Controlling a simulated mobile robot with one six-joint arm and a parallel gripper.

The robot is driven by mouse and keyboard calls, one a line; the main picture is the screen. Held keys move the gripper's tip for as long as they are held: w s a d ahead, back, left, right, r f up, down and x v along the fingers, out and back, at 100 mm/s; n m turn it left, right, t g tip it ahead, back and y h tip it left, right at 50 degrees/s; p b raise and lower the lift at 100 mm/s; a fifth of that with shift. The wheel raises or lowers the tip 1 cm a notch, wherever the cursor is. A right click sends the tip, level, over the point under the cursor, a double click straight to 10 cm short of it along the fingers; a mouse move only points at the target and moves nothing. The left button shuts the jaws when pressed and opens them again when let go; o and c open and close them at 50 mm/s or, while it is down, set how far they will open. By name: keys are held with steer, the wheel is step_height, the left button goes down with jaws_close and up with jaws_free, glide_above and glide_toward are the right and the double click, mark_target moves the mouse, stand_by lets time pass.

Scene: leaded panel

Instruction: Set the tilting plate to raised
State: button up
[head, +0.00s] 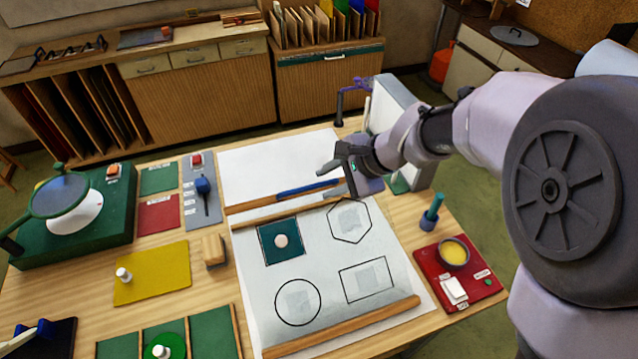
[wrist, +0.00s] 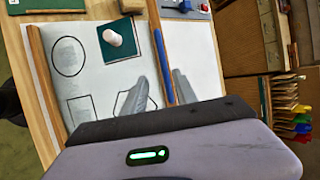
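A round blue-grey plate (head: 60,195) with a green rim sits at a slant over a white rounded body (head: 76,218) on a green base (head: 105,235) at the table's left end. A dark handle (head: 12,243) sticks out at its lower left. It looks like the tilting plate, but I cannot tell its set position. My gripper (head: 331,182) is far to its right, above the white sheet near a blue bar (head: 305,187). In the wrist view my gripper (wrist: 160,83) has its two fingers apart with nothing held between them. The round plate is outside the wrist view.
A grey panel (head: 190,215) with a blue lever (head: 203,185) stands right of the green base. A yellow mat (head: 160,275), a wooden block (head: 213,250) and a red tray (head: 485,288) lie on the table. A tall pale panel (head: 400,105) stands behind my arm.

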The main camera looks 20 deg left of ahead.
steer(key=p+v, duration=0.2)
steer(key=v, duration=1)
steer(key=shift+d+r, duration=0.2)
steer(key=shift+d, duration=0.1)
